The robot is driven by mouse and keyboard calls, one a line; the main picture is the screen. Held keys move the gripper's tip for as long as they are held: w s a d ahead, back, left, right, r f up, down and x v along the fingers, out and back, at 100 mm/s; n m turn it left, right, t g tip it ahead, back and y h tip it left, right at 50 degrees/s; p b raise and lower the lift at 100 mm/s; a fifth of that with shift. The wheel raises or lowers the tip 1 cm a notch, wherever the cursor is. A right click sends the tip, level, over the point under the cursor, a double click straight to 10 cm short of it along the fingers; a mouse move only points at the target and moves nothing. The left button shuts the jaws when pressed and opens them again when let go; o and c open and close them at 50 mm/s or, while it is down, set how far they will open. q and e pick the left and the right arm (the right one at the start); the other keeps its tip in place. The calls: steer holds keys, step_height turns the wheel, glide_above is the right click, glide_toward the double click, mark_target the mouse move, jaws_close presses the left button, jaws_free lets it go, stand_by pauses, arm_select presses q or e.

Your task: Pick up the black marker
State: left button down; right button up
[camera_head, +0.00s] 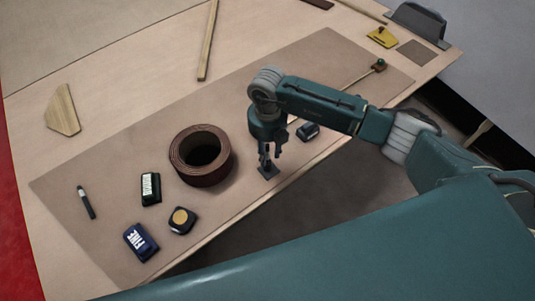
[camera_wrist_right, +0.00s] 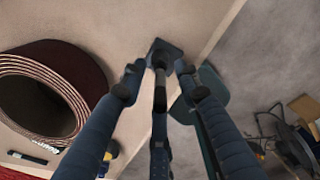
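The black marker (camera_head: 86,202) lies on the brown mat at the far left in the head view, left of the tape-like brown roll. My right gripper (camera_head: 268,158) points down near the mat's front edge, on the other side of the roll and well away from the marker. Its fingers (camera_wrist_right: 157,78) are spread in the right wrist view. A small dark square piece (camera_head: 268,172) is just below the fingertips; I cannot tell whether they touch it. My left gripper is not in view.
The brown roll (camera_head: 202,158) stands between gripper and marker. A black-and-white block (camera_head: 150,188), a blue block (camera_head: 140,242) and a dark block with a yellow-brown top (camera_head: 181,220) lie right of the marker. Wood pieces (camera_head: 63,110) lie behind; the mat (camera_head: 105,155) is clear there.

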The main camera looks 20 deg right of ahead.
jaws_close()
steer(key=shift+r, duration=0.15)
